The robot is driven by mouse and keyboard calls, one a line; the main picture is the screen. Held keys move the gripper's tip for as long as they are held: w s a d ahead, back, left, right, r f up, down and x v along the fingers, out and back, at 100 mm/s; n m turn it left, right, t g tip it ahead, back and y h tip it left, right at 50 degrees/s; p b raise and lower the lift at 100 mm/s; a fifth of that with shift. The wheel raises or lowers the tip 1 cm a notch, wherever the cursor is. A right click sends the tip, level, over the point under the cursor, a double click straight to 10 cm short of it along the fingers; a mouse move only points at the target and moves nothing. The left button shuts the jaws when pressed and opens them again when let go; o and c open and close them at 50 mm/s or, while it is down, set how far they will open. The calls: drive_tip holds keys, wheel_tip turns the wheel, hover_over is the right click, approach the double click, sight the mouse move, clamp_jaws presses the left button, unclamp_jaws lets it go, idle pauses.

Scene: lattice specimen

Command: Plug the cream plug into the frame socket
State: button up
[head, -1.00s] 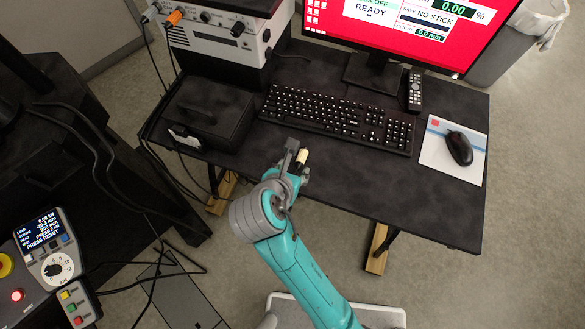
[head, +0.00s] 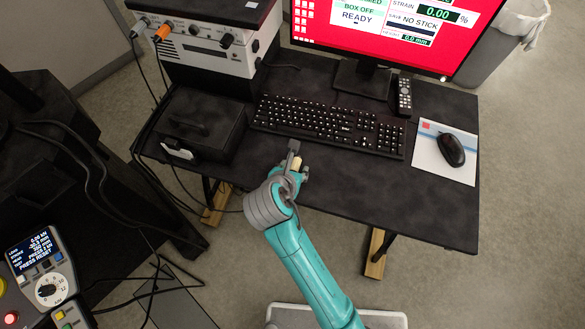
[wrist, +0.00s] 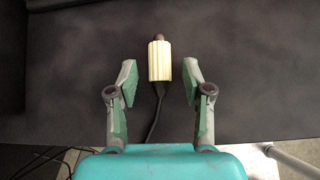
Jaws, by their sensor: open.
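The cream plug (wrist: 160,62) lies on the dark desk in the wrist view, with a brown tip pointing up the picture and a black cable running back between the fingers. In the head view the plug (head: 297,164) is partly hidden by my gripper (head: 293,156). In the wrist view my gripper (wrist: 159,84) is open and empty. One finger is on each side of the plug's line, and the plug's body is at and just beyond the fingertips. I cannot make out the frame socket in either view.
A keyboard (head: 328,124), a black box (head: 202,122) and a monitor (head: 400,30) stand on the desk. A mouse (head: 451,149) lies at the right. A dark machine with cables and a control panel (head: 40,262) is at the left. The desk's front right is clear.

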sight(293, 161)
drive_tip(key=shift+c, duration=0.3)
clamp_jaws()
drive_tip(key=shift+r, duration=2.5)
